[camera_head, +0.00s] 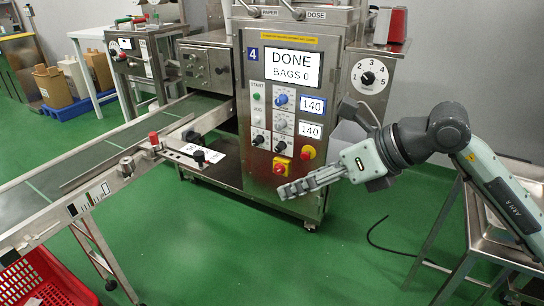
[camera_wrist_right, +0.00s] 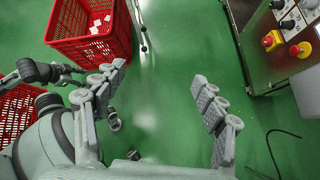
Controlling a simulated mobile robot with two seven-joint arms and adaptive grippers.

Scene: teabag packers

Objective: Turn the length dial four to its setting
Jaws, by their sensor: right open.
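Machine four (camera_head: 293,180) is a steel cabinet with a blue 4 label and a screen (camera_head: 293,66) reading DONE, BAGS 0. Its panel carries a blue knob (camera_head: 281,99) and a grey knob (camera_head: 279,125), each beside a display reading 140. Their small labels are unreadable, so I cannot tell which is the length dial. My right gripper (camera_head: 284,191) is in front of the lower panel, below the knobs, apart from them. In the right wrist view the right gripper (camera_wrist_right: 160,86) is open, with only green floor between its fingers.
Red and yellow buttons (camera_head: 308,153) sit low on the panel. A white dial numbered 1 to 5 (camera_head: 370,77) is right of the cabinet. A conveyor (camera_head: 87,169) runs along the left. A red crate (camera_head: 42,284) stands at lower left. A black cable (camera_head: 378,236) lies on the floor.

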